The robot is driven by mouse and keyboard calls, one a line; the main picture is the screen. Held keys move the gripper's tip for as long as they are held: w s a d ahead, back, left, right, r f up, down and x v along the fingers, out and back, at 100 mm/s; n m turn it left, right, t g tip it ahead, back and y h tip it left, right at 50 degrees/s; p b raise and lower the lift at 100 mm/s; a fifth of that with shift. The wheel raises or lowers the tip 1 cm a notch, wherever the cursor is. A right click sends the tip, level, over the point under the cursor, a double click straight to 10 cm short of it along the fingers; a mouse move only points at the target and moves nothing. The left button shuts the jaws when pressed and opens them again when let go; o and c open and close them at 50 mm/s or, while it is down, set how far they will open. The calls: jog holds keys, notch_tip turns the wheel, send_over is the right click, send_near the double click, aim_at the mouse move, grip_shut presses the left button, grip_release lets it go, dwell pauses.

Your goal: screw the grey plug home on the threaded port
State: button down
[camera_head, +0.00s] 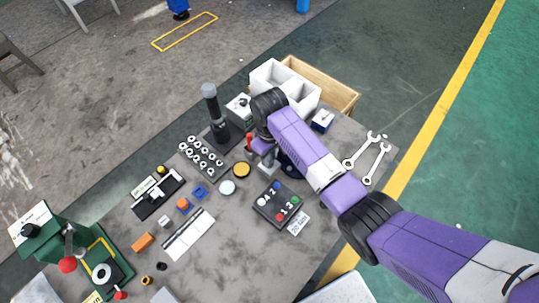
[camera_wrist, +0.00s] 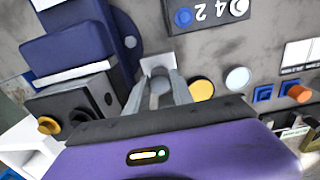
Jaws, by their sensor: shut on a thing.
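My gripper (camera_wrist: 159,76) is shut on a small grey piece (camera_wrist: 160,86), seen between the fingers in the wrist view; I take it to be the grey plug. A pale grey block-like end (camera_wrist: 157,64) shows at the fingertips. In the head view my gripper (camera_head: 267,166) is low over the middle of the table, partly hidden by my purple arm. I cannot make out the threaded port or its threads, nor whether the plug touches it. A dark blue fixture (camera_wrist: 90,30) stands just left of the fingers in the wrist view.
Yellow (camera_head: 242,169) and pale (camera_head: 227,187) discs lie close by. A button panel (camera_head: 277,205), a black column stand (camera_head: 215,115), a tray of rings (camera_head: 202,158) and two wrenches (camera_head: 365,158) surround my gripper. White bins (camera_head: 285,85) stand behind.

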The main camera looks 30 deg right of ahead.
jog(key=shift+f, duration=0.45)
jog(key=shift+r+m+p, duration=0.15)
jog(key=shift+m+p, duration=0.2)
jog(key=shift+m, duration=0.55)
jog(key=m+p, duration=0.1)
jog(key=m, duration=0.2)
jog(key=shift+m, duration=0.3)
jog(key=m+p, duration=0.1)
jog(key=m, duration=0.2)
jog(key=shift+m, duration=1)
